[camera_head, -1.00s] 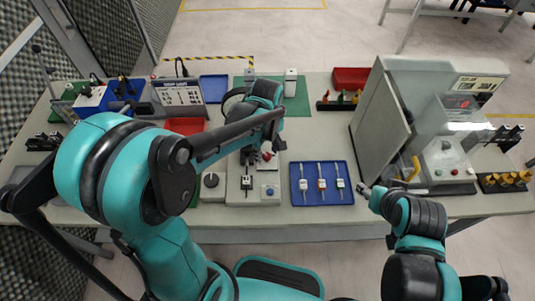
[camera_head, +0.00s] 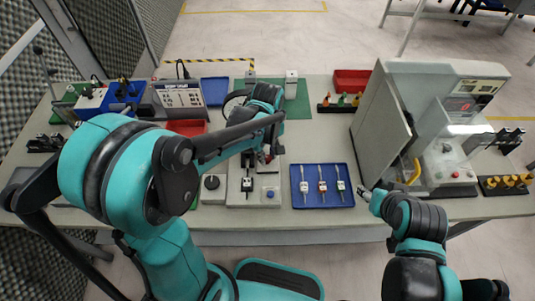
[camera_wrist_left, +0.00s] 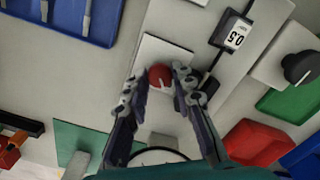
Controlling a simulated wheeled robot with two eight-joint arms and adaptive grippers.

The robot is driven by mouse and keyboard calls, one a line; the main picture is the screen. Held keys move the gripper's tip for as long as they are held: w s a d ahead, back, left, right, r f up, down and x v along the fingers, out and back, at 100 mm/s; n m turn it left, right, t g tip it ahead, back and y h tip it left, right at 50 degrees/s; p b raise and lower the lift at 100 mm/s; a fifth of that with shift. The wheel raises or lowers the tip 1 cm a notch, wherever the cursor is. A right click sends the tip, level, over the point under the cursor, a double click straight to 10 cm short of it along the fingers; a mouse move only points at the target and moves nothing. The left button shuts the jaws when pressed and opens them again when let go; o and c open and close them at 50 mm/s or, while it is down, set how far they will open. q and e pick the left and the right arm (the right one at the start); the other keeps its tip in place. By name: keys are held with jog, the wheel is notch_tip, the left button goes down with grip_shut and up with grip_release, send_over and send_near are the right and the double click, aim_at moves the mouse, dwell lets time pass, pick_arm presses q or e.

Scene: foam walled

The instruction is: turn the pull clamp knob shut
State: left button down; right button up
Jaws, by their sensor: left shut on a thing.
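The red knob (camera_wrist_left: 159,76), with a white mark on it, sits on a pale plate (camera_wrist_left: 166,52) in the left wrist view. My left gripper (camera_wrist_left: 160,82) has one finger on each side of the knob and is shut on it. In the head view the left gripper (camera_head: 262,156) is over the grey fixture board (camera_head: 257,199), and its fingers mostly hide the knob. My right gripper (camera_head: 367,194) is beside the grey machine at the right, far from the knob; its jaws are too small to read.
A black knob (camera_head: 211,182) and a module labelled 0.5 (camera_wrist_left: 236,34) stand close to the red knob. A blue tray (camera_head: 323,203) with several tools lies to the right. The grey machine (camera_head: 377,120) stands further right. A red bin (camera_wrist_left: 257,143) is near the left gripper.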

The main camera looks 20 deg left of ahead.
pick_arm(q)
jog(key=m, duration=0.3)
jog(key=shift+m, duration=0.4)
jog(key=m, duration=0.4)
jog(key=shift+m+p, duration=0.3)
jog(key=m, duration=0.4)
jog(key=shift+m, duration=2.2)
jog(key=c, duration=1.3)
grip_release()
jog(key=shift+o, duration=0.2)
